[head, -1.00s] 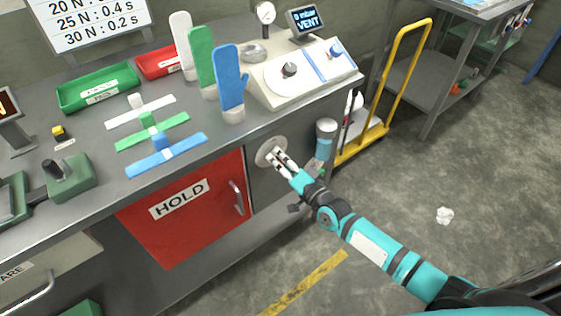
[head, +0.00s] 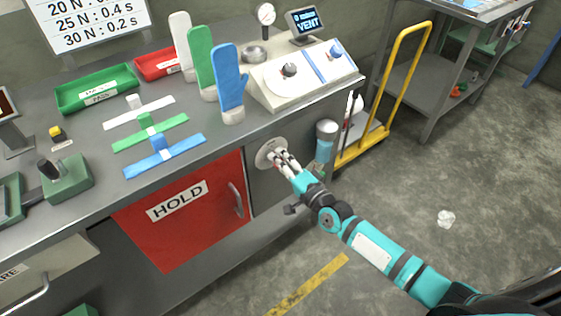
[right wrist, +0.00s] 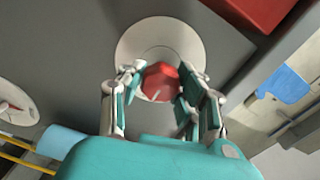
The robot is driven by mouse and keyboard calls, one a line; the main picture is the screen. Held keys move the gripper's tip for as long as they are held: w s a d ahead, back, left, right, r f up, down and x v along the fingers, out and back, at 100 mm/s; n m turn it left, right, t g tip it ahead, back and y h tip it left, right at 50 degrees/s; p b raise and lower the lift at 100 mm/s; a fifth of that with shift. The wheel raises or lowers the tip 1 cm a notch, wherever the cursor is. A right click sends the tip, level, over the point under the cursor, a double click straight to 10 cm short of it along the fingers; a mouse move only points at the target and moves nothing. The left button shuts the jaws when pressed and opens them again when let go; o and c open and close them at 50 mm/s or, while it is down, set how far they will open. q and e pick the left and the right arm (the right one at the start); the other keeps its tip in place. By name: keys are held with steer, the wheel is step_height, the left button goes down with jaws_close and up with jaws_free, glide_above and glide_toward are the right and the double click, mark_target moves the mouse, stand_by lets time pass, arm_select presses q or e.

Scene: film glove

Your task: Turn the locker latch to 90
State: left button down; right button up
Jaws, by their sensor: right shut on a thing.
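The locker latch is a red faceted knob (right wrist: 160,80) with a pale mark line, on a round light-grey plate (right wrist: 150,38) in the right wrist view. The plate (head: 265,149) also shows in the head view, on the grey front panel beside the red HOLD door. My right gripper (head: 277,160) reaches it from the lower right. In the right wrist view its fingers stand on both sides of the knob, shut on it. The fingers hide most of the knob in the head view. The mark points down and left in the wrist picture. My left gripper is out of view.
The red HOLD door (head: 190,212) with its handle is left of the latch. Floor at the lower right is mostly clear.

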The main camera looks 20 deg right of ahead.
steer(key=o, duration=1.2)
steer(key=v, duration=1.2)
